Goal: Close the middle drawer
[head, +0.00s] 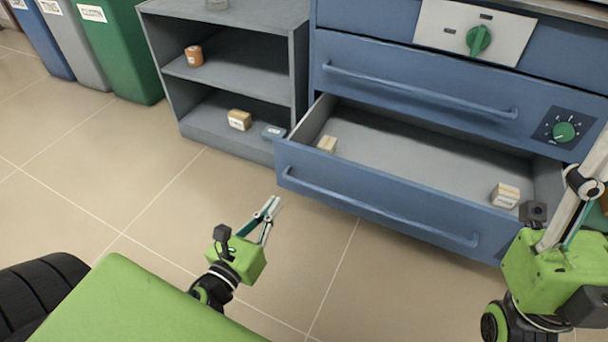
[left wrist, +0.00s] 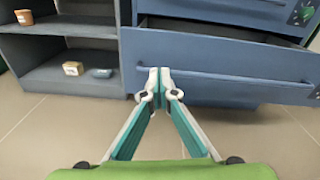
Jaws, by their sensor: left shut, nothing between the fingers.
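A blue drawer (head: 400,202) stands pulled out of the blue cabinet, below a shut drawer (head: 420,90) with its own handle. The open drawer has a grey inside and a long blue handle (head: 380,208). My left gripper (head: 271,206) is shut and empty, in front of the drawer's left end. In the left wrist view, its fingertips (left wrist: 159,74) meet in front of the drawer front (left wrist: 225,62); contact cannot be told. My right gripper (head: 597,150) is near the drawer's right end, partly cut off by the picture edge.
Small boxes lie in the drawer at left (head: 327,144) and right (head: 505,195). A grey open shelf (head: 225,75) with small items stands left of the cabinet. Several bins (head: 125,45) stand at the far left. The tiled floor (head: 160,190) before the shelf is clear.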

